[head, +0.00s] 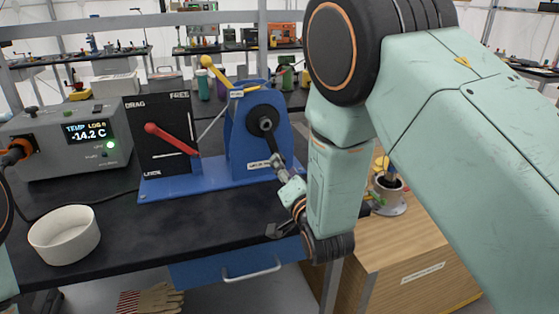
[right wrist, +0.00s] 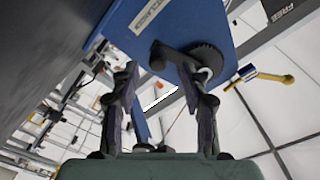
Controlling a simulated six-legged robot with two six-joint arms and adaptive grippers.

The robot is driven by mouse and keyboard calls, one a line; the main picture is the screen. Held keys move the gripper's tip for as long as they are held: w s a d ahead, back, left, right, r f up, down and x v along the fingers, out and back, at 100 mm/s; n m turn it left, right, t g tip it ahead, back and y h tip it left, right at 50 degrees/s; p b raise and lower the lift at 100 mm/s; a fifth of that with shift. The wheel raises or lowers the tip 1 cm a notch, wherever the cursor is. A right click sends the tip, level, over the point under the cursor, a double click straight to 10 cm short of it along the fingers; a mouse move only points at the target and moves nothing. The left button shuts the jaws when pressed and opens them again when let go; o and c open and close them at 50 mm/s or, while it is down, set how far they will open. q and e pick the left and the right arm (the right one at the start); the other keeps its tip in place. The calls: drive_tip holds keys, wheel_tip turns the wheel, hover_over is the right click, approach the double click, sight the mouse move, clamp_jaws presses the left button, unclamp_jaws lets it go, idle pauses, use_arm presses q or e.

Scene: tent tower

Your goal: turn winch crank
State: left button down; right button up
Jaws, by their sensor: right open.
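The winch (head: 240,150) has a blue frame and stands on the black bench. Its black crank hub (head: 262,121) faces me, and a dark crank arm (head: 273,146) slants down from it to the right, towards my right gripper (head: 284,178). In the right wrist view the dark crank (right wrist: 172,56) lies beyond and between the tips of my right gripper (right wrist: 160,80). The fingers are spread and nothing is clasped between them. Whether a finger touches the crank I cannot tell. My left gripper is out of view.
A black drag panel (head: 150,165) with a red lever (head: 170,138) stands left of the winch. A yellow-knobbed lever (head: 207,62) rises behind. A temperature box (head: 60,150) and a white bowl (head: 64,236) are at left. A wooden cabinet (head: 400,255) stands at right.

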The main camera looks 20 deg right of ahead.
drive_tip(key=w, duration=0.4)
drive_tip(key=shift+w+d+f, duration=0.15)
drive_tip(key=shift+w, duration=0.05)
drive_tip(key=shift+w+a, duration=0.15)
drive_tip(key=shift+a, duration=0.05)
drive_tip(key=shift+d, duration=0.2)
drive_tip(key=shift+c, duration=1.3)
clamp_jaws()
